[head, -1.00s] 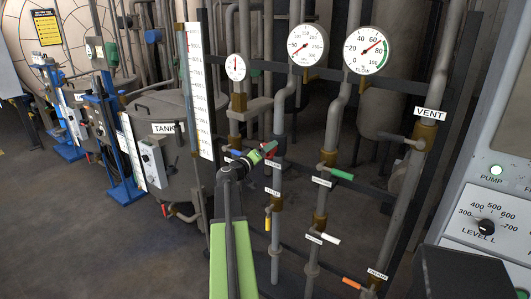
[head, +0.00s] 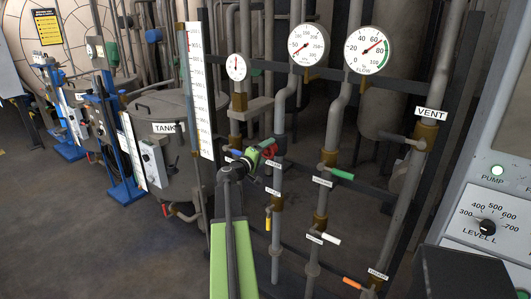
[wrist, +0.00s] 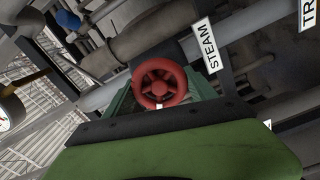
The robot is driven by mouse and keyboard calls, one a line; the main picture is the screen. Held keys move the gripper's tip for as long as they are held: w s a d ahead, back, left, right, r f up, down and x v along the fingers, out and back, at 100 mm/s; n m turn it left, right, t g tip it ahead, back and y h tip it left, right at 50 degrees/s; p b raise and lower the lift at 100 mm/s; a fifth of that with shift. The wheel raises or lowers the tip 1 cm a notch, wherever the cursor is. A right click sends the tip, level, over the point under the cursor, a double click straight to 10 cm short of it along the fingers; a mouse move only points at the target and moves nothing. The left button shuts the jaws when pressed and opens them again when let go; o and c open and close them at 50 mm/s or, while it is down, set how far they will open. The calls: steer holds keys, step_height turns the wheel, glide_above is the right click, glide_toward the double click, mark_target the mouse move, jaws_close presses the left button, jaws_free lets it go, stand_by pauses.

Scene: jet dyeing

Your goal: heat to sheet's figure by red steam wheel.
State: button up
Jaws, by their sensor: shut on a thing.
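The red steam wheel (wrist: 160,83) sits between the teal fingers of my gripper (wrist: 160,92) in the wrist view, with the STEAM label (wrist: 207,46) beside it. My gripper is shut on the wheel. In the head view my gripper (head: 266,152) is at the steam pipe, and the wheel is mostly hidden by it. Above are a small dial (head: 236,67), a middle dial (head: 307,45) with its red needle low on the left, and a right dial (head: 367,50) with its needle at upper right. No sheet figure is readable.
A green handle (head: 341,174), a white handle (head: 331,239), an orange handle (head: 352,283) and a yellow handle (head: 268,223) are on nearby pipes. The VENT valve (head: 402,139) is right, beside the panel (head: 490,205). A tank (head: 165,110) stands left; open floor lies in front.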

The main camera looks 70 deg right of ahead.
steer(key=o, duration=1.4)
steer(key=shift+d, duration=0.1)
steer(key=shift+c, duration=0.2)
steer(key=v, duration=1.7)
steer(key=shift+a, duration=0.3)
steer(key=shift+w+f, duration=0.1)
steer(key=shift+w, duration=0.1)
